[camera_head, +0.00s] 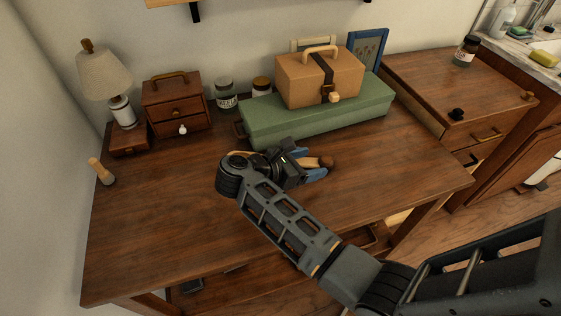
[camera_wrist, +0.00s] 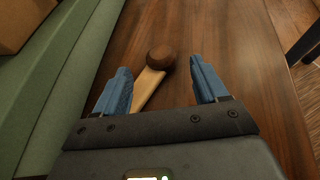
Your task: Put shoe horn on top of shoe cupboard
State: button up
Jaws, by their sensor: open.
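A pale wooden stick with a dark brown ball end, seemingly the shoe horn (camera_head: 326,162), lies on the wooden table below the green box. In the wrist view the shoe horn (camera_wrist: 150,82) runs up between my fingers, its ball end near the fingertips. My gripper (camera_head: 311,164) is open, low over the table. Its blue fingers (camera_wrist: 160,72) stand either side of the stick with gaps to both. The arm and gripper hide part of the stick. The wooden cabinet with drawers (camera_head: 425,85) at the right may be the shoe cupboard.
A green box (camera_head: 270,120) carrying a tan case (camera_head: 300,82) stands close behind my gripper. A lamp (camera_head: 105,75), small drawer chest (camera_head: 172,92), jars and a small wooden object (camera_head: 101,171) are at left. The cabinet top holds a dark jar (camera_head: 466,50) and is mostly clear.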

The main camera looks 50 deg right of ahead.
aim_at(323, 160)
jog(key=p+x, duration=0.1)
jog(key=x, duration=0.5)
jog(key=shift+d, duration=0.25)
jog(key=shift+c, duration=0.4)
jog(key=shift+f, duration=0.1)
jog(key=c, duration=1.1)
jog(key=shift+r, duration=0.4)
grip_shut()
notch_tip(323, 160, up, 3)
jog(key=shift+r+b, duration=0.15)
jog(key=shift+b, duration=0.15)
jog(key=s+d+r+b, duration=0.1)
jog(key=s+d+r, duration=0.5)
jog(key=s, duration=0.4)
jog(key=shift+r, duration=0.55)
